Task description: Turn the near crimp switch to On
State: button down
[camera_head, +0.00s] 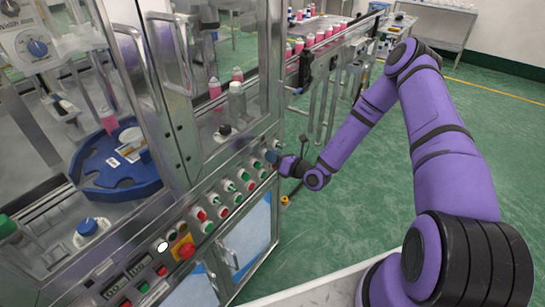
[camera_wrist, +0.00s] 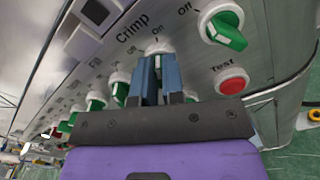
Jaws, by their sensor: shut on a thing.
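My gripper (camera_wrist: 158,78) has its two blue fingers closed together at a switch (camera_wrist: 157,47) on the sloped control panel, beside the printed word Crimp.
A red Test button (camera_wrist: 232,82) lies right of the fingers. More green switches (camera_wrist: 97,100) run along the panel to the left. In the head view a red emergency knob (camera_head: 184,249) and a blue turntable (camera_head: 112,170) are left. Open green floor (camera_head: 375,215) lies right.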

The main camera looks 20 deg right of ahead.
dwell(0.4)
jog(key=c, duration=1.2)
grip_release()
jog(key=shift+d, duration=0.1)
jog(key=v, duration=1)
jog(key=shift+s+d, duration=0.15)
jog(key=shift+s, duration=0.2)
